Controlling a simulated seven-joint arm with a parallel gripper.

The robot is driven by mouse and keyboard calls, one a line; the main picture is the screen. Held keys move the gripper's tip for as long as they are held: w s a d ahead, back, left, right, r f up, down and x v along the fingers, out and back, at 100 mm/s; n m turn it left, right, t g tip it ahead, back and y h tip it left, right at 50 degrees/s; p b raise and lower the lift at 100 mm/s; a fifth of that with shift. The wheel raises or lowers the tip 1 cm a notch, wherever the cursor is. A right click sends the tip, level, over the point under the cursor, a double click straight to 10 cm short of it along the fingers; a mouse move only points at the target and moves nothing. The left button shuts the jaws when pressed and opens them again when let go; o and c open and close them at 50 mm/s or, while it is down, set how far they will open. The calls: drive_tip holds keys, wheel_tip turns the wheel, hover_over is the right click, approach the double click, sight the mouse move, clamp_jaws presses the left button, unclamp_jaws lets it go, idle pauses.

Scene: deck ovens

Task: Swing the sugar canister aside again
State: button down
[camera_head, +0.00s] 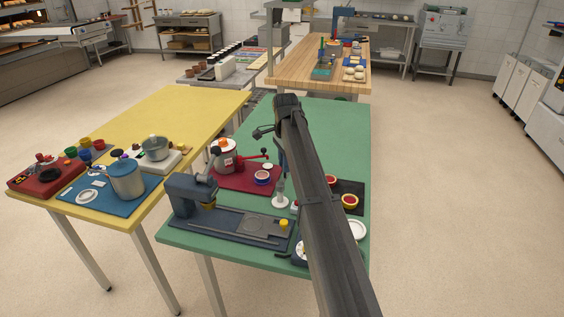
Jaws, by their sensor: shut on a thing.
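My dark arm (318,190) reaches from the bottom edge up across the green table (335,120). I cannot make out my gripper's fingers or what is between them; the arm's far end and links cover that spot. No canister is clearly labelled as sugar. A grey round canister with an orange-red and white top (224,153) stands on a dark red mat (232,181), left of my arm. A red handle-like part (254,157) extends right from it, towards my arm. I cannot tell whether anything touches it.
A dark blue-grey machine (188,194) stands front left on the green table. The yellow table (190,108) at left carries a blue-grey pot (126,180). The green table's far part is clear.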

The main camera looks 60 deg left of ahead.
drive_tip(key=shift+w+d+m, duration=0.15)
drive_tip(key=shift+d+m, duration=0.15)
drive_tip(key=shift+m, duration=0.7)
drive_tip(key=c, duration=0.9)
unclamp_jaws()
drive_tip(key=shift+c, duration=0.2)
wheel_tip(320, 180, up, 14)
drive_tip(key=shift+f, duration=0.1)
